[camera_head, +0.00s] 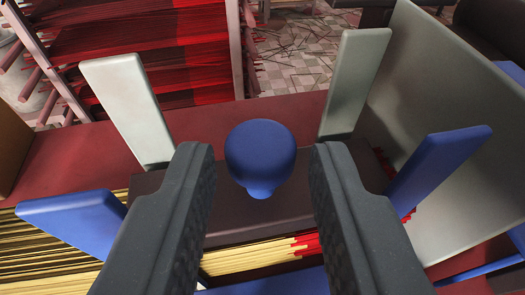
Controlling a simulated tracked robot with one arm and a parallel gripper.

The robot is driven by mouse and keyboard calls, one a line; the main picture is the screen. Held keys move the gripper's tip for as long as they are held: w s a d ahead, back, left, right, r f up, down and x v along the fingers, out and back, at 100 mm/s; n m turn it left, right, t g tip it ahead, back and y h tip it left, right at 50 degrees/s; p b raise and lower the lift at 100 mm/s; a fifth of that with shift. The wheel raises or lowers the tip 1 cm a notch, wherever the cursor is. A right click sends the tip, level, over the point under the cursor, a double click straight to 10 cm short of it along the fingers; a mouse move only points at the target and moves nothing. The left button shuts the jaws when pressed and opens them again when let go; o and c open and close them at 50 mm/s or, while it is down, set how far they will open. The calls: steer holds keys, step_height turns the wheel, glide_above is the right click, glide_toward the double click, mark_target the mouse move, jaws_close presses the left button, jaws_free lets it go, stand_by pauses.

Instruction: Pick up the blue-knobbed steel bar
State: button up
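A round blue knob (260,155) stands between the two dark fingers of my gripper (262,165). It is the blue-knobbed steel bar's knob; no steel of the bar shows below it. The fingers are open, with a gap on each side of the knob, and nothing is seen touching it. The knob sits over a dark brown block (240,210).
Grey upright plates stand at left (128,108) and right (356,82), with a large grey panel (450,130) at far right. Blue plates flank the fingers at left (70,218) and right (436,165). Yellow sticks (250,257) with red ends lie below. Red stick racks (150,45) stand behind.

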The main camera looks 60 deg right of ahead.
mark_target(261, 154)
steer(key=shift+x, duration=1.85)
jaws_close()
steer(key=shift+r, duration=0.1)
